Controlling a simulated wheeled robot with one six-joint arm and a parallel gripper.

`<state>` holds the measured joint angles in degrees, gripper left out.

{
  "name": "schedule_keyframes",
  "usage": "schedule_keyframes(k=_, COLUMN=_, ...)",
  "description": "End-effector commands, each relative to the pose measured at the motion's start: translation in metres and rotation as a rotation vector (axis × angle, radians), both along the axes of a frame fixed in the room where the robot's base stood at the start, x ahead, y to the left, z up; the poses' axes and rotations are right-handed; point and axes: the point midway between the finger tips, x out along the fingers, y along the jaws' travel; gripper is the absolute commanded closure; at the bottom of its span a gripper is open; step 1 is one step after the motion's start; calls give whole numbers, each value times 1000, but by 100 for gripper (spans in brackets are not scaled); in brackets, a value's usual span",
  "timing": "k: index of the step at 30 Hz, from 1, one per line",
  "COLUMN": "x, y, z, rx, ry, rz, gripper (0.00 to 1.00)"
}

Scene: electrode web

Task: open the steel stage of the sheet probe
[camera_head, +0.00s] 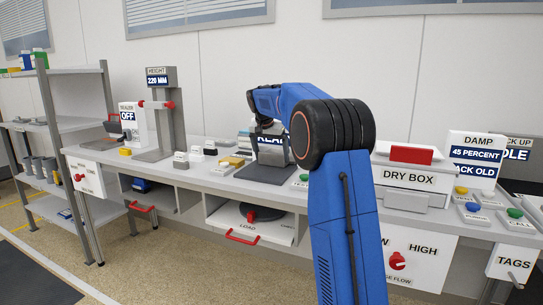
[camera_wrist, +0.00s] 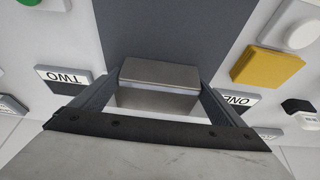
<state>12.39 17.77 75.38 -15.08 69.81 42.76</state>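In the wrist view, a dark grey slab (camera_wrist: 180,28) runs down from the top edge. A steel block (camera_wrist: 160,76), which looks like the stage, shows at the middle, at the slab's near end. Dark side pieces flank it, left and right, apart from each other.
Labels ONE (camera_wrist: 236,98) and TWO (camera_wrist: 66,78) and a yellow block (camera_wrist: 267,66) lie beside the slab. The dry box (camera_head: 410,178) stands to the right and a height gauge (camera_head: 160,110) to the left. A load drawer (camera_head: 246,226) is below the bench.

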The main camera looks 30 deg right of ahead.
Motion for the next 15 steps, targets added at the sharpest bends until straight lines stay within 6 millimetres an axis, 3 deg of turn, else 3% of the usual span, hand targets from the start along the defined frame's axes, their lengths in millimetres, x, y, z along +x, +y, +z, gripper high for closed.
schedule_keyframes(k=5, x=-10, y=14, z=1, rx=0, ry=0, rz=1, gripper=46)
schedule_keyframes(k=15, x=-58, y=75, z=2, rx=0, ry=-1, rz=4, gripper=47)
